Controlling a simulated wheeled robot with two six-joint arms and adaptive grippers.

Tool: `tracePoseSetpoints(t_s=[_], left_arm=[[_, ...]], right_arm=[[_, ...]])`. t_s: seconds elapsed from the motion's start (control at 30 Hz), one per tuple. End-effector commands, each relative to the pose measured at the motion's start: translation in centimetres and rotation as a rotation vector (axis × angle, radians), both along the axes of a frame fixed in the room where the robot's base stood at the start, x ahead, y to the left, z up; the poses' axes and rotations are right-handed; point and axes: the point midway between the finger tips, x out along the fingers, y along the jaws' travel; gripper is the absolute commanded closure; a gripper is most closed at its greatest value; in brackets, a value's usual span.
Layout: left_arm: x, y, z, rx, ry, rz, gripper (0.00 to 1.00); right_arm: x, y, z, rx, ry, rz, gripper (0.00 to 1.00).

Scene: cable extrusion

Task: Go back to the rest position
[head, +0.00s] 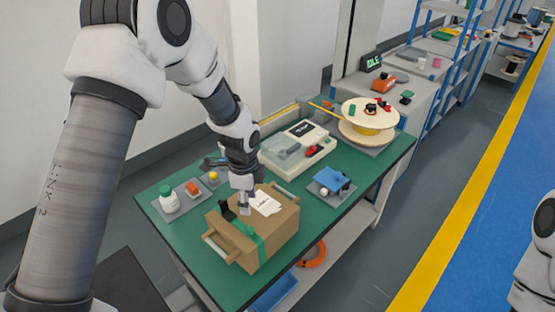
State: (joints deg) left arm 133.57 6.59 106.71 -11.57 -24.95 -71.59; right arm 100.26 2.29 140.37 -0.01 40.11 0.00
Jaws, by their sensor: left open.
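My left arm comes in from the left, and its gripper (236,209) points down over the brown box (271,246) on the green table. The black fingers are apart, above or at the box's top near a white label sheet (265,203). Whether they touch the box I cannot tell. Nothing shows between the fingers. Only white links of my right arm show at the right edge; its gripper is out of view.
The green table (340,217) also holds a white machine (300,150), a cable spool (370,116), a tray with a blue item (330,179) and a white bottle (169,199). Shelves stand behind. The floor at right is clear.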

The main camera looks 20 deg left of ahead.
Motion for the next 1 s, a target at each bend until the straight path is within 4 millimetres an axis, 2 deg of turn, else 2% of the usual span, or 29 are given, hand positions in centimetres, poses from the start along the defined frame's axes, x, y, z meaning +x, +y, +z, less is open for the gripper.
tracePoseSetpoints(t_s=[0.1,0.17,0.27,0.33,0.47,0.5,0.57,0.6,0.67,0.7,0.77,0.8,0.9,1.0], left_arm=[[0.0,0.0,-0.1,0.0,0.001,0.0,0.53],[-0.3,0.0,-1.0,0.0,0.013,0.0,0.53],[-1.8,-0.1,-5.0,0.003,0.073,-0.003,0.53],[-4.3,-0.3,-8.9,0.005,0.149,-0.01,0.53],[-11.5,-1.1,-16.4,-0.001,0.315,-0.002,0.53],[-13.9,-1.4,-18.6,-0.003,0.35,0.023,0.53],[-17.7,-2.0,-21.8,-0.003,0.393,0.091,0.53],[-20.4,-2.4,-23.8,0.002,0.415,0.162,0.53],[-24.8,-3.1,-26.8,0.019,0.431,0.314,0.53],[-28.0,-3.5,-28.5,0.039,0.426,0.46,0.53],[-30.9,-3.8,-29.3,0.063,0.363,0.712,0.53],[-31.1,-3.8,-28.8,0.065,0.294,0.874,0.53],[-29.2,-3.5,-27.9,0.018,0.123,1.188,0.53],[-27.2,-3.3,-28.0,-0.032,0.036,1.346,0.53]], right_arm=[[0.0,0.0,0.0,0.0,0.0,0.0,0.6],[0.0,0.0,-0.4,0.0,0.0,0.0,0.6],[0.0,0.0,-1.6,0.0,0.0,0.0,0.6],[0.0,0.0,-2.7,0.0,0.0,0.0,0.6],[0.0,0.0,-4.7,0.0,0.0,0.0,0.6],[0.0,0.0,-5.4,0.0,0.0,0.0,0.6],[0.0,0.0,-6.3,0.0,0.0,0.0,0.6],[0.0,0.0,-7.0,0.0,0.0,0.0,0.6],[0.0,0.0,-8.2,0.0,0.0,0.0,0.6],[0.0,0.0,-9.0,0.0,0.0,0.0,0.6],[0.0,0.0,-9.4,0.0,0.001,0.0,0.6],[-0.1,0.0,-9.1,0.0,0.001,0.0,0.6],[0.0,0.0,-8.7,0.0,0.0,0.0,0.6],[0.0,0.0,-8.7,0.0,0.0,0.0,0.6]])
